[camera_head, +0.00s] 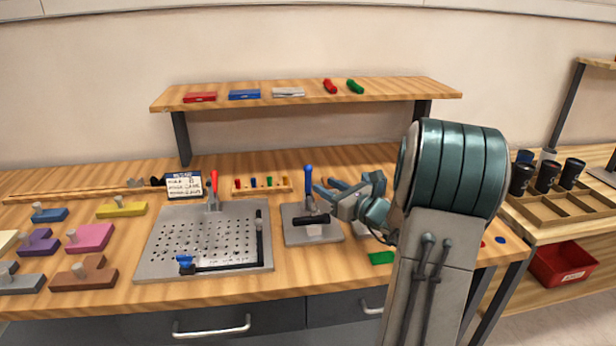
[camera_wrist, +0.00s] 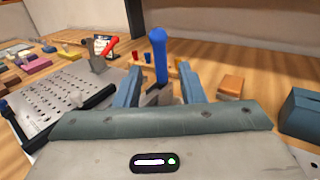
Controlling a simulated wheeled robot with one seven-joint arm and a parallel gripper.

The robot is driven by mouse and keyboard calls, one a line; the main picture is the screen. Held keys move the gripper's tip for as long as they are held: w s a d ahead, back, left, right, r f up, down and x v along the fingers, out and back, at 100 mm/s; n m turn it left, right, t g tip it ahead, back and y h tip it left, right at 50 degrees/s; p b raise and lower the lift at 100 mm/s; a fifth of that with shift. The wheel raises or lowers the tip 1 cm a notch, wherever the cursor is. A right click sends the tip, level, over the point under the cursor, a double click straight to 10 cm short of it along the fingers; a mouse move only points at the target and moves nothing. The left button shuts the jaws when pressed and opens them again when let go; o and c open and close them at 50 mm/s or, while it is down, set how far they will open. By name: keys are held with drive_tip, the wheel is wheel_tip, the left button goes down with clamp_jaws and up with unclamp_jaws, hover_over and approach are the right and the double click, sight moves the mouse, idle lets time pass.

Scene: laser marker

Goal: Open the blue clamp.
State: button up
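The blue clamp has an upright blue handle (camera_head: 309,178) on a grey metal base plate (camera_head: 297,238), with a black cylindrical part (camera_head: 311,220) lying across its front. In the wrist view the blue handle (camera_wrist: 158,52) stands between my two fingers, with a visible space on each side. My gripper (camera_head: 322,190) comes in from the right at the handle in the head view. In the wrist view my gripper (camera_wrist: 160,80) is open around the handle and holds nothing. The clamp's lower linkage is partly hidden by my gripper in the wrist view.
A red-handled clamp (camera_head: 213,184) stands on a perforated plate (camera_head: 160,240) to the left. A row of small coloured pegs (camera_head: 262,184) lies behind. A shelf (camera_head: 300,103) spans above the bench. A green block (camera_head: 381,258) lies near the front edge.

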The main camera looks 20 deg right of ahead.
sight(310, 178)
drive_tip(key=x, duration=0.8)
clamp_jaws()
